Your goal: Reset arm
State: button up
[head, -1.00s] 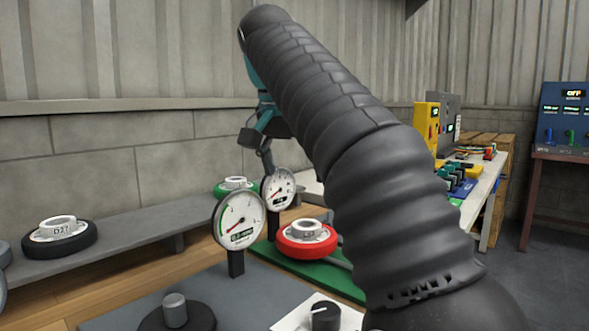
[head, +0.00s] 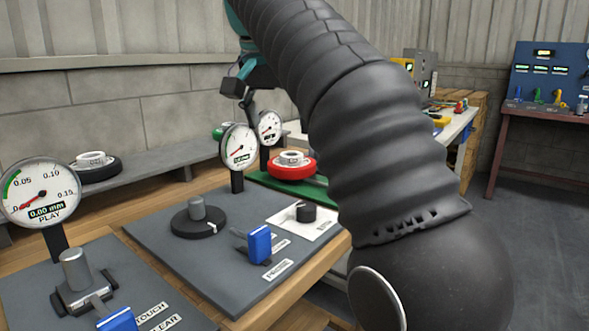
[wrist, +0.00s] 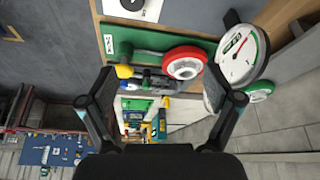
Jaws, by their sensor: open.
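My gripper (wrist: 167,105) is open and empty in the wrist view, its two dark fingers spread apart above the scene. In the head view the gripper (head: 240,90) is at the upper middle, partly hidden by my black ribbed arm, which runs from the top down to the lower right. The gripper is raised above the bench, near two round gauges. The nearer gauge (head: 239,148) stands in front of the other gauge (head: 269,128). No object is between the fingers.
A red-rimmed wheel (head: 291,166) lies on a green mat (head: 262,179). A grey board (head: 180,257) carries a black disc (head: 199,222), a blue lever (head: 259,244) and a knob (head: 306,211). A large gauge (head: 42,190) stands at left. A blue panel (head: 550,75) is at back right, with open floor before it.

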jog(key=s+d+f+n+y, duration=0.1)
jog(key=s+d+f+n, duration=0.1)
jog(key=s+d+f, duration=0.3)
jog(key=s+d+f+n, duration=0.1)
jog(key=s+d+f, duration=0.3)
jog(key=d+f, duration=0.35)
jog(key=s+d+f, duration=0.3)
jog(key=s+f, duration=0.3)
jog(key=f, duration=0.4)
jog(key=s+d+f+n+t, duration=0.1)
jog(key=s+d+f, duration=0.2)
jog(key=s+f, duration=0.4)
notch_tip(320, 180, down, 3)
jog(key=shift+s+r+n+y, duration=0.1)
jog(key=shift+s+n+y, duration=0.05)
jog(key=shift+n+y, duration=0.2)
